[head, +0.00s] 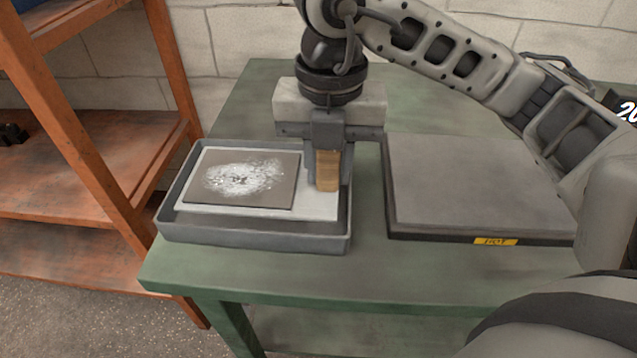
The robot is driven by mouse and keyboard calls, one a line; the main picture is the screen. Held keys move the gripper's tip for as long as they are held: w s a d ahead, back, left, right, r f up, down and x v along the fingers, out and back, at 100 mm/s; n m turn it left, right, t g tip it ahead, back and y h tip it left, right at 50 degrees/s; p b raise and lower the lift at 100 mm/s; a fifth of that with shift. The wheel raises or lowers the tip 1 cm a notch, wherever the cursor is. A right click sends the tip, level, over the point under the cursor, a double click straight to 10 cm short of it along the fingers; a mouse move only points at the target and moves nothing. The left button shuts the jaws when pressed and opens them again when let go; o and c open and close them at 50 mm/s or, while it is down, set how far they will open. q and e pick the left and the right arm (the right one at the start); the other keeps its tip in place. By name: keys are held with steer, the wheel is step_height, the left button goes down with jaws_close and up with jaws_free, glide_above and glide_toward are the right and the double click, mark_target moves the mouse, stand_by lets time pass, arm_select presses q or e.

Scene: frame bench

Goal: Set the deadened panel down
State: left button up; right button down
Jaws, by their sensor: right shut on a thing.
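The panel (315,207) is a pale flat sheet with a dark grey-brown pad (280,191) on it, marked with a white speckled patch. It lies level within the outline of a shallow grey tray (250,234). Whether it touches the tray floor I cannot tell. My right gripper (328,178) points down at the panel's right end, shut on a tan upright grip there that seems to belong to the panel. The fingers hide where the grip meets the sheet. My left gripper is not in view.
The tray stands on the left of a green bench (330,284). Right of it is a thick grey plate (470,182) with a yellow HOT label, a narrow strip of bench between them. An orange shelf rack (75,135) stands left. A block wall is behind.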

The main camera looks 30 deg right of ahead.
steer(key=shift+w+d+f, duration=0.2)
steer(key=shift+w+f, duration=0.85)
steer(key=shift+f, duration=0.1)
steer(key=shift+w+f, duration=0.2)
steer(key=shift+f, duration=0.8)
steer(key=shift+w+f, duration=0.2)
steer(key=shift+f, duration=0.75)
steer(key=shift+f+b, duration=0.15)
steer(key=shift+b, duration=0.15)
steer(key=c, duration=1.6)
jaws_free()
steer(key=shift+f, duration=0.1)
steer(key=shift+o, duration=0.7)
